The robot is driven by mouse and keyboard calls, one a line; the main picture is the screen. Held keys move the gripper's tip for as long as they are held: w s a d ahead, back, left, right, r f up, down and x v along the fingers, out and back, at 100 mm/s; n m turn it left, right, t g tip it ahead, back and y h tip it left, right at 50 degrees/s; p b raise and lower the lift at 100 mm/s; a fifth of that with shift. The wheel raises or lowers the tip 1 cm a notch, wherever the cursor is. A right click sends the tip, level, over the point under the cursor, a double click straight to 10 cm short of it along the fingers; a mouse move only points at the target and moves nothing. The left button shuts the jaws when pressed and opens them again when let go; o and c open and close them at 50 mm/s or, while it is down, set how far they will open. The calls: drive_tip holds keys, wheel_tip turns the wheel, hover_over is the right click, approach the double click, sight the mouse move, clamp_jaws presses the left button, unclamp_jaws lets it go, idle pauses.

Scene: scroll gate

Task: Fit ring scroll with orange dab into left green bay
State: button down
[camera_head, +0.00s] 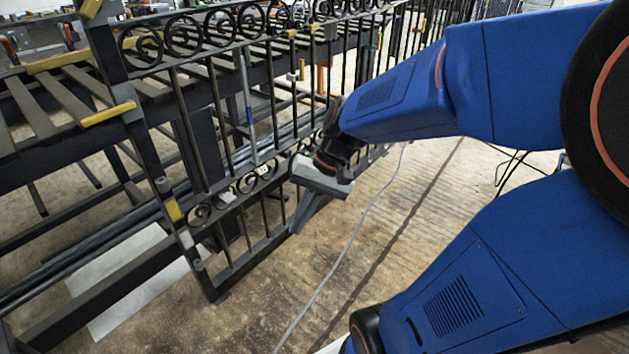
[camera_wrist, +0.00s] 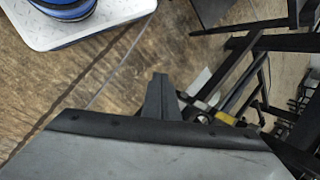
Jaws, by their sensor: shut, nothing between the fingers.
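A dark metal gate (camera_head: 192,130) stands on the left in the head view. A row of ring-shaped scrolls (camera_head: 183,35) runs along its top. Small curled scrolls (camera_head: 200,215) sit in its lower band. I cannot make out an orange dab on any scroll, nor a green bay. My gripper (camera_head: 299,222) is beside the gate's lower right part, fingers pointing down and left. In the wrist view the fingers (camera_wrist: 161,92) are together and empty, with floor behind them. I cannot tell whether they touch the gate.
A slatted dark bench (camera_head: 75,90) with yellow tabs stands behind the gate. The floor right of the gate is mostly clear. A white sheet (camera_head: 130,275) lies under the bench.

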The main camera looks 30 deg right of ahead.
drive_tip(key=w+d+f+m+t+y, duration=0.3)
drive_tip(key=w+d+f+m+y, duration=0.15)
drive_tip(key=w+m, duration=0.4)
drive_tip(key=w+d+f+m+t+y, duration=0.4)
drive_tip(key=w+d+m, duration=0.1)
drive_tip(key=w, duration=0.7)
drive_tip(key=w+d+f+m+t+h, duration=0.3)
drive_tip(key=d+f+m+t+h, duration=0.15)
drive_tip(key=d+f+m, duration=0.4)
drive_tip(key=w+d+f+m+t+h, duration=0.25)
drive_tip(key=d+f+m+t, duration=0.3)
drive_tip(key=d+f, duration=0.65)
drive_tip(key=d+r+x, duration=0.1)
drive_tip(key=d+x, duration=0.1)
drive_tip(key=x, duration=1.1)
drive_tip(key=shift+w+r+n+h, duration=0.4)
drive_tip(key=shift+w+n+h, duration=0.05)
drive_tip(key=shift+w, duration=0.05)
drive_tip(key=shift+a, duration=0.1)
drive_tip(key=x, duration=0.3)
